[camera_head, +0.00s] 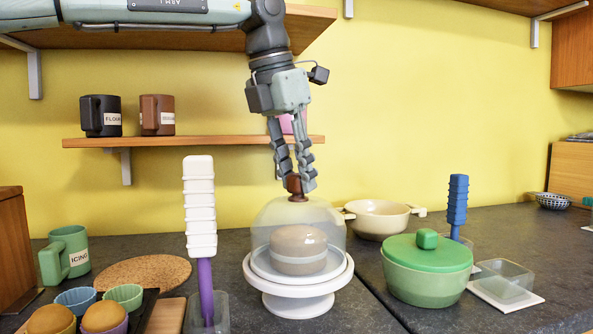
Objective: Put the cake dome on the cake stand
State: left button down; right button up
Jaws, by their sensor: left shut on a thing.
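The clear cake dome (329,225) with a brown knob (297,197) is upright over the white cake stand (299,303). A round tan cake (298,250) with a pale band sits on the stand, seen through the dome. The dome is around the cake, and its lower edge is at or very near the stand's plate; I cannot tell whether it touches. My left gripper (295,183) points down from above, shut on the dome's knob. My right gripper is not in view.
A green lidded pot (427,284) and cream pot (378,220) stand to the right. A white-and-purple utensil (200,230) stands upright at the left, near a cork mat (143,273) and green mug (66,254). A wall shelf (190,141) with mugs is behind.

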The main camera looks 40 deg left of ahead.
pick_arm(q)
jog(key=shift+f, duration=0.15)
jog(key=c, duration=1.1)
grip_release()
jog(key=shift+c, duration=0.2)
jog(key=shift+p+v, duration=1.05)
jog(key=shift+v, duration=0.4)
jog(key=shift+p+v, duration=0.3)
jog(key=shift+v, duration=2.25)
